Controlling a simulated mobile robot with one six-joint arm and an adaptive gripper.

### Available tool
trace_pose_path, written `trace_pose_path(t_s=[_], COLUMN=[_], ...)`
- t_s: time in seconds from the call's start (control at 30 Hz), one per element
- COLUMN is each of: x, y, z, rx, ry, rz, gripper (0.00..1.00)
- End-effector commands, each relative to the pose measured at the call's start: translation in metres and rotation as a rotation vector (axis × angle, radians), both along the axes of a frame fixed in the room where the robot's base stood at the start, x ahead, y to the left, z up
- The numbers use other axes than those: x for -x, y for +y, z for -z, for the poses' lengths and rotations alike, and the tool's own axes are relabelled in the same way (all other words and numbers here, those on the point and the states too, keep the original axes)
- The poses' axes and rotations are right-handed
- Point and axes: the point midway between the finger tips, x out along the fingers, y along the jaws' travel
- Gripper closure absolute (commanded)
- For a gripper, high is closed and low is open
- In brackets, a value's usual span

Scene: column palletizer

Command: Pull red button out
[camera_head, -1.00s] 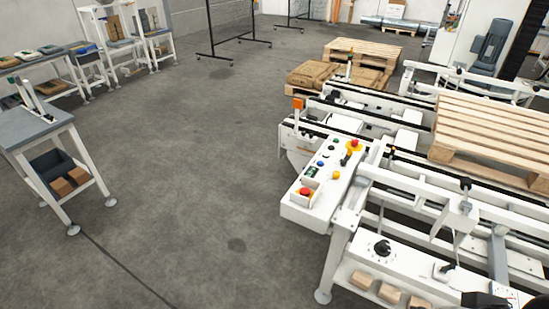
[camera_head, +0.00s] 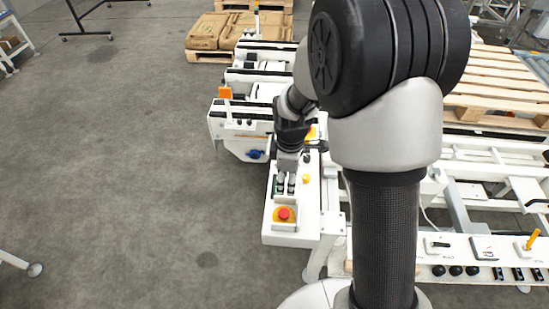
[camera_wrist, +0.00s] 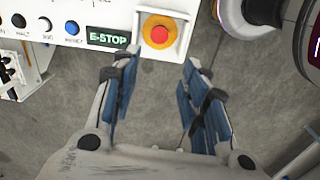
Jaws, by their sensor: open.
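The red button (camera_head: 284,214) sits on a yellow base at the near end of the white control panel (camera_head: 309,226). In the wrist view the red button (camera_wrist: 159,34) is at the top centre, in a raised white frame beside a green E-STOP label (camera_wrist: 108,38). My gripper (camera_wrist: 165,68) is open and empty, with its blue-padded fingers apart. The button lies beyond the fingertips, roughly in line with the gap, and is not touched.
A blue button (camera_wrist: 72,28) and other controls line the panel left of the label. A yellow button (camera_head: 306,179) is farther up the panel. White conveyor frames and a wooden pallet (camera_head: 495,80) stand to the right.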

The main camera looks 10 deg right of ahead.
Motion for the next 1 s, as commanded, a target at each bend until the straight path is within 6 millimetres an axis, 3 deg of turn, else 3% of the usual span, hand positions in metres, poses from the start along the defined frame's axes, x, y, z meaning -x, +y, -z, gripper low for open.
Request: trace_pose_path(t_s=[0.33,0.8,1.0], x=[-0.003,-0.003,-0.003], y=[0.0,0.0,0.0], z=[0.042,0.144,0.176], rx=[0.001,0.001,0.0], ry=[0.023,0.023,0.022], rz=[-0.065,-0.063,-0.062], gripper=[0.59,0.59,0.59])
